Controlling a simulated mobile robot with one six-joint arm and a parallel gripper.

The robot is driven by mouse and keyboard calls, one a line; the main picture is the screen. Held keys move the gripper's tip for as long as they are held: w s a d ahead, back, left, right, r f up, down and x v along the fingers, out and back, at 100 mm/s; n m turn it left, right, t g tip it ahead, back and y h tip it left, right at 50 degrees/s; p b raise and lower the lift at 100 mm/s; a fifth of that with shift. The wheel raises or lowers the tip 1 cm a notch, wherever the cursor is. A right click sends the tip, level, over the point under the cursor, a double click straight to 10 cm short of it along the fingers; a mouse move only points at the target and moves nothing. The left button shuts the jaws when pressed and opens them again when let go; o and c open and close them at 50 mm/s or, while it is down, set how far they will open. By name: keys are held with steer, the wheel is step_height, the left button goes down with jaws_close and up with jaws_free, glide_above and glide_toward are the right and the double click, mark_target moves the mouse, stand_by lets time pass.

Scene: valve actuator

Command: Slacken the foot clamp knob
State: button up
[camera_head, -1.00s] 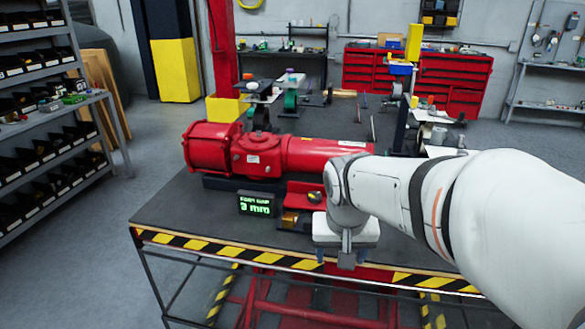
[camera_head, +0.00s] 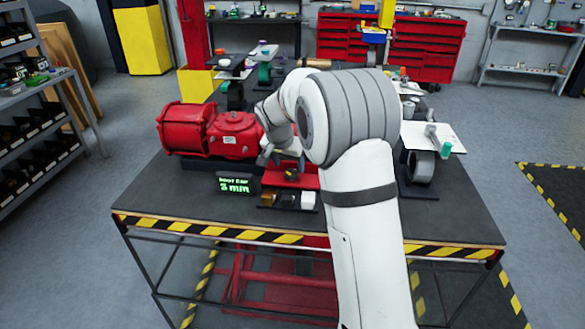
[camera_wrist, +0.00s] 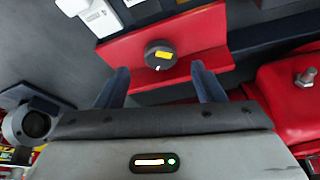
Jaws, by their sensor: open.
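The foot clamp knob (camera_wrist: 160,55) is round and dark with a yellow mark on its top, set on a red foot plate (camera_wrist: 120,50) in the wrist view. My gripper (camera_wrist: 161,88) is open, its two blue fingers apart and empty. The knob shows just beyond the fingertips, roughly centred between them; the height gap is unclear. A display (camera_head: 235,184) reads a foot gap of 3 mm.
Small white (camera_head: 308,201) and brass-coloured (camera_head: 268,199) blocks lie in front of the foot plate. A bolt (camera_wrist: 306,76) stands on the actuator beside my gripper. A white plate and round part (camera_head: 421,165) are at right. The front-left bench top (camera_head: 160,195) is clear.

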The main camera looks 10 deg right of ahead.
mark_target(291, 173)
steer(key=shift+x, duration=2)
steer(key=shift+c, duration=0.5)
